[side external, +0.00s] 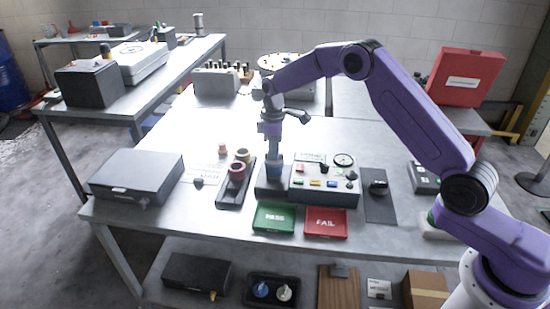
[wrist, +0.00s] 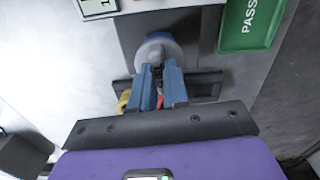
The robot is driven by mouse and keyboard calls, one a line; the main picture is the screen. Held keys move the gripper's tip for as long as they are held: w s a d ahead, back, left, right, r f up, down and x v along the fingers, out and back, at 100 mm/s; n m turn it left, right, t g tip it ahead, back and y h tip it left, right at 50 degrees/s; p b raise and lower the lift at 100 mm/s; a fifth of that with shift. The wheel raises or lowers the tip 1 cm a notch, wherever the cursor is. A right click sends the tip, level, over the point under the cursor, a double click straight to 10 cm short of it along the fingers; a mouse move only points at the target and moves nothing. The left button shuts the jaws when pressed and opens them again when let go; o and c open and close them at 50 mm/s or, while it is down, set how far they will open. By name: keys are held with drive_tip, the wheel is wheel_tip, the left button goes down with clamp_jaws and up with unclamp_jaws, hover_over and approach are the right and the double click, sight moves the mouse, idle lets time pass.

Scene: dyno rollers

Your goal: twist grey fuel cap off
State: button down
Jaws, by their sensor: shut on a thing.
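The grey fuel cap (wrist: 157,44) is a rounded grey piece at the blue fingertips in the wrist view. My gripper (wrist: 159,68) points at it with its two blue fingers close together and is shut on it. In the side view my gripper (side external: 274,170) reaches down over a dark block (side external: 268,193) at the left end of the control panel. The cap itself is hidden there by the fingers. I cannot tell whether the cap is still seated.
The control panel (side external: 325,187) with buttons and a gauge lies right of my gripper. Green PASS (side external: 273,217) and red FAIL (side external: 326,222) trays lie in front. A dark tray (side external: 229,198) with red and yellow rollers stands left. A grey case (side external: 136,178) is farther left.

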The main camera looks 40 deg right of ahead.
drive_tip(key=n, duration=0.5)
drive_tip(key=shift+n, duration=0.4)
drive_tip(key=n, duration=0.5)
drive_tip(key=shift+f+n, duration=0.15)
drive_tip(key=shift+n, duration=0.15)
drive_tip(key=shift+r, duration=0.65)
drive_tip(key=shift+r, duration=2.45)
